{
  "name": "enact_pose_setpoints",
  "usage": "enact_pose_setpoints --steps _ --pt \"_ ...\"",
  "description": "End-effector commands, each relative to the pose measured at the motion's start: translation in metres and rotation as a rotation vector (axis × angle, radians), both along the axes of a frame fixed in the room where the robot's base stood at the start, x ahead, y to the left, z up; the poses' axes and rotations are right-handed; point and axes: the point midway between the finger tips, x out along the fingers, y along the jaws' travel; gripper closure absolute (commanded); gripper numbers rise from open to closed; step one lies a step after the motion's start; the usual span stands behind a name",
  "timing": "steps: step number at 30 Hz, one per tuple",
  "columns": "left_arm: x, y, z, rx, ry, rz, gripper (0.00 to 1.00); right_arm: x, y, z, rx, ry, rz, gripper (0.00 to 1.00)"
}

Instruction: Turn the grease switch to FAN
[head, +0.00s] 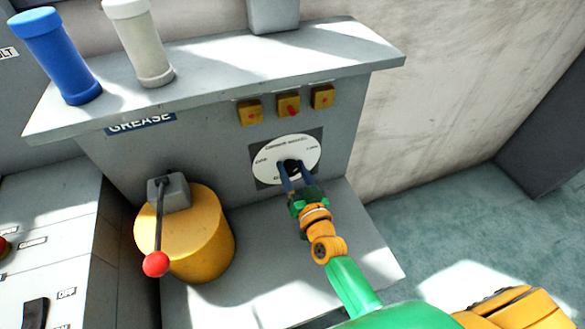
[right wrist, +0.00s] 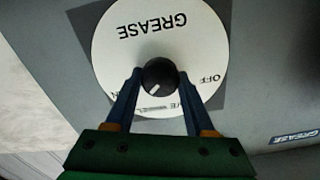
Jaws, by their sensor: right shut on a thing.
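The grease switch is a black knob (right wrist: 161,73) at the centre of a round white dial (head: 270,153) on the grey panel. In the right wrist view the dial (right wrist: 110,50) appears upside down, with GREASE at the top and OFF at the right. Lettering at the bottom and left is partly hidden by the fingers. The knob's white mark points to the lower left in that view. My right gripper (head: 291,170) is shut on the knob, one finger on each side; it also shows in the right wrist view (right wrist: 160,80). My left gripper is out of view.
A yellow drum (head: 208,245) with a red-knobbed lever (head: 156,263) stands left of the dial. Yellow switches (head: 289,105) sit above it. A shelf (head: 215,88) holds a blue cylinder (head: 58,55) and a white one (head: 140,45). Open floor (head: 460,215) lies at right.

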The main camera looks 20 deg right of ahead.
Motion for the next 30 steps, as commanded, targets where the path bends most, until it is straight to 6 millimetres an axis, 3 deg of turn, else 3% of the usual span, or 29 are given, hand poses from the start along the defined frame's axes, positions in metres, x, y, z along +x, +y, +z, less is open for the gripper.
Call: enact_pose_setpoints --steps 13,30 --pt "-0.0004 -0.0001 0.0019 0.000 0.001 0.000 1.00 0.0003 -0.0010 0.0004 0.260 0.007 0.000 1.00" --pt "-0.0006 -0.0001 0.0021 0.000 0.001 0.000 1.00 0.0004 -0.0009 0.0006 0.322 0.008 0.000 1.00"
